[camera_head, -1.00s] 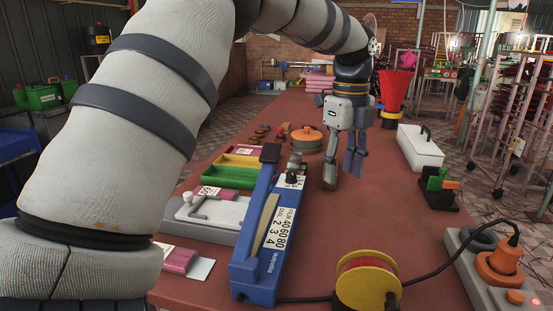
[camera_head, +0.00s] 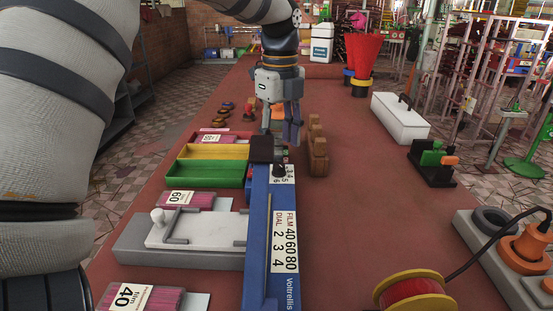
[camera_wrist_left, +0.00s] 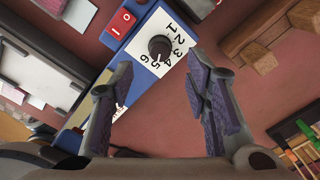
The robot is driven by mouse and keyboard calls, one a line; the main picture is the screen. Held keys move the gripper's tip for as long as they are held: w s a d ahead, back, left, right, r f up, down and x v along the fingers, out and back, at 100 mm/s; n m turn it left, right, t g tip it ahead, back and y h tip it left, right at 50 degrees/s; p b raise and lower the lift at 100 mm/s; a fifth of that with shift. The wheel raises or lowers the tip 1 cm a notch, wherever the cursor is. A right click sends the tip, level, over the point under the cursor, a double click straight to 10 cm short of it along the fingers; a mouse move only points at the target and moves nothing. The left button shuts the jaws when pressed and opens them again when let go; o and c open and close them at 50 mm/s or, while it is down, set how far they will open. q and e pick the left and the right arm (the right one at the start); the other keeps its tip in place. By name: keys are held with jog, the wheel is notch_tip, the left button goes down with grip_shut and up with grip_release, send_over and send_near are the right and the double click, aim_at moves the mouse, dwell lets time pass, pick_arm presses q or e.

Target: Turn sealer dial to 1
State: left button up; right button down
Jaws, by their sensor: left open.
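The blue sealer (camera_head: 257,240) stands lengthwise on the red-brown table, with a white FILM/DIAL label along its top. Its black dial (camera_head: 279,171) is near the far end, on a white number plate. In the left wrist view the black dial (camera_wrist_left: 160,47) sits on the plate marked with numbers 1 to 6, beside a red switch (camera_wrist_left: 123,20). The dial's exact setting is hard to read. My left gripper (camera_head: 281,140) is open and empty, pointing down just beyond the dial. In the wrist view its fingers are apart, with the dial ahead between them. My right gripper is not seen.
Green (camera_head: 207,174) and yellow (camera_head: 213,152) trays lie left of the sealer. Brown wooden blocks (camera_head: 317,150) stand close right of the gripper. A grey-white press (camera_head: 195,230) lies front left. A cable reel (camera_head: 413,292) is front right. The table's right middle is clear.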

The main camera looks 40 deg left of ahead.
aim_at(279, 164)
pick_arm(q)
notch_tip(279, 164, down, 6)
jog(key=shift+a+f, duration=0.1)
grip_shut()
